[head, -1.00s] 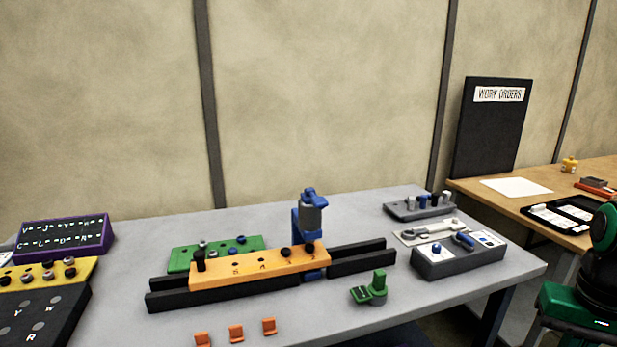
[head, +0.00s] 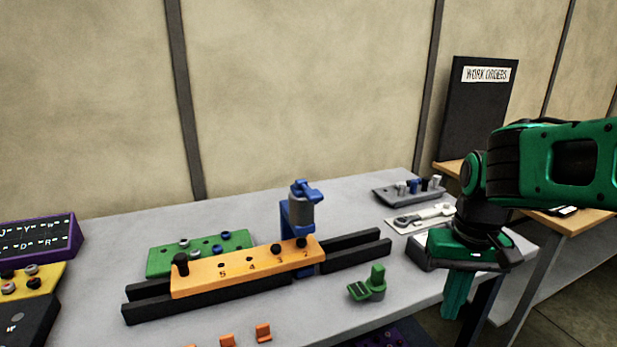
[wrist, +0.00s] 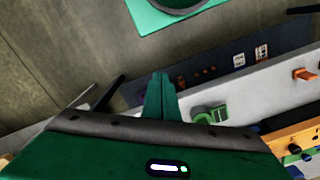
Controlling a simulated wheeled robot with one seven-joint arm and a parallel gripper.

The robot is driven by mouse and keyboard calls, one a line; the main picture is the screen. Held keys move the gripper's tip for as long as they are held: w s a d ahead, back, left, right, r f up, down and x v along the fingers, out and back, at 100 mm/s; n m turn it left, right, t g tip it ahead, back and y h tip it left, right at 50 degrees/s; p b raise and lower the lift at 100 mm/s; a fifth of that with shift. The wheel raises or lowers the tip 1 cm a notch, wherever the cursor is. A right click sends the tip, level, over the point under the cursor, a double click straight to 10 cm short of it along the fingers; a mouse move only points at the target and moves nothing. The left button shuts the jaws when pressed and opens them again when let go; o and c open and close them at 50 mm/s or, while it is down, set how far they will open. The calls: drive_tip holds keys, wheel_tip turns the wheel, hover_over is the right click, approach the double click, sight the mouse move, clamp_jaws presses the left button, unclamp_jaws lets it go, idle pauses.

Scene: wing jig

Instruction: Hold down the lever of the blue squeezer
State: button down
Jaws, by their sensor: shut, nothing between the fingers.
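The blue squeezer (head: 302,208) stands upright behind the orange bar (head: 245,267), near its right end. It has a grey cylinder body and a blue lever (head: 307,189) on top. My gripper (head: 455,305) is at the right, by the table's front right edge, well apart from the squeezer. Its green fingers are together with nothing between them and point down. In the wrist view the shut fingers (wrist: 160,97) show over the floor, next to the table edge. I cannot make out the squeezer in the wrist view.
A green clamp-like piece (head: 368,284) stands between my gripper and the orange bar. Black rails (head: 355,258) run under the bar. A green block (head: 200,252) lies behind it. Small orange pieces (head: 263,332) lie in front. A grey tray (head: 408,192) stands at the back right.

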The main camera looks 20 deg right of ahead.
drive_tip(key=w+a+r+n, duration=0.3)
drive_tip(key=w+r+n, duration=0.4)
drive_tip(key=w+r, duration=0.35)
wheel_tip(320, 180, up, 22)
drive_tip(key=n, duration=1.7)
hover_over(314, 193)
drive_tip(key=shift+w, duration=0.1)
drive_tip(key=shift+f, duration=7.05)
